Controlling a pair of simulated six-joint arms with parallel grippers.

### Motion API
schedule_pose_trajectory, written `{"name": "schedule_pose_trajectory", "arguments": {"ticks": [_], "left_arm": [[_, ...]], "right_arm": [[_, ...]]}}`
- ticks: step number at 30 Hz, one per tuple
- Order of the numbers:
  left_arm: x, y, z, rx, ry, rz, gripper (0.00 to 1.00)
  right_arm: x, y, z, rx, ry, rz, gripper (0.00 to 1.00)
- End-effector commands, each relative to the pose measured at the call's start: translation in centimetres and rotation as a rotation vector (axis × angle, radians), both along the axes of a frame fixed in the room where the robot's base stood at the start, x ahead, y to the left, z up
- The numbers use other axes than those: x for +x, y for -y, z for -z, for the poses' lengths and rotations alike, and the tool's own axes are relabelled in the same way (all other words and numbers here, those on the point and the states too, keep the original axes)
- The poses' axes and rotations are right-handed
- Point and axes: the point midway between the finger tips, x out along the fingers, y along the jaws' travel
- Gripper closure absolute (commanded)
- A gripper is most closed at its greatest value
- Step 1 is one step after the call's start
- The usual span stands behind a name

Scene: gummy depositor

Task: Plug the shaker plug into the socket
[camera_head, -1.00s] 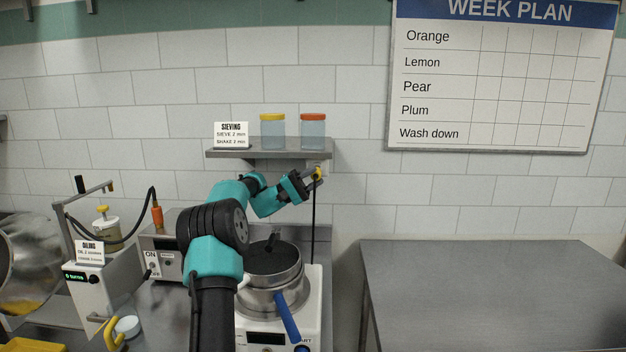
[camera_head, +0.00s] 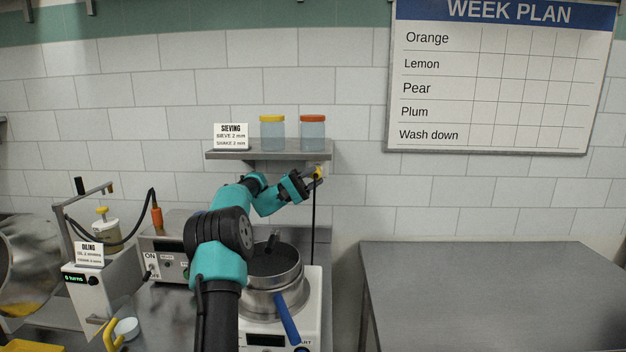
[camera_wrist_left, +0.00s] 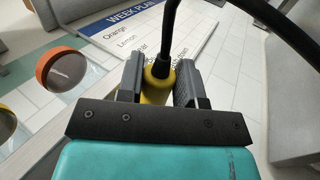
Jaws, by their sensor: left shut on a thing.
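The yellow shaker plug (camera_head: 319,173) is held near the wall, just below the right end of the shelf. A black cord hangs down from it toward the shaker (camera_head: 312,300). My left gripper (camera_head: 312,176) is shut on the plug. In the left wrist view the yellow plug (camera_wrist_left: 158,86) sits between the two grey fingers, with its black cord running up and out. The socket (camera_head: 318,163) shows only as a small pale patch behind the plug, largely hidden. I cannot tell whether plug and socket touch. My right gripper is not in view.
A steel pan-shaped sieve (camera_head: 274,272) with a blue handle stands on the shaker. The shelf (camera_head: 270,155) above holds two jars and a sign. The oiling machine (camera_head: 95,285) stands at left. The steel table (camera_head: 490,290) at right is bare.

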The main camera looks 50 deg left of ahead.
Motion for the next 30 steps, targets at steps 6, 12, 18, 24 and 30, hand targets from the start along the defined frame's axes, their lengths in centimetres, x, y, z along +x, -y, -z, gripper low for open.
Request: {"name": "schedule_pose_trajectory", "arguments": {"ticks": [6,12,18,24,30], "left_arm": [[0.46,-0.43,0.04,-0.001,-0.001,0.001,1.00],[0.42,-0.41,0.00,0.000,0.000,0.000,1.00],[0.42,-0.40,0.00,0.000,0.000,0.000,0.53],[0.43,-0.41,0.00,0.000,0.000,0.000,0.37],[0.41,-0.42,0.04,-0.001,-0.001,0.000,0.37]], "right_arm": [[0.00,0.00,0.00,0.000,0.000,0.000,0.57],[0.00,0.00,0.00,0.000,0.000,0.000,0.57],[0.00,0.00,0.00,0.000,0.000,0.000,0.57],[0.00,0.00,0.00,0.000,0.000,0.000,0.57],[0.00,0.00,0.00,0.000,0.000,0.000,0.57]]}}
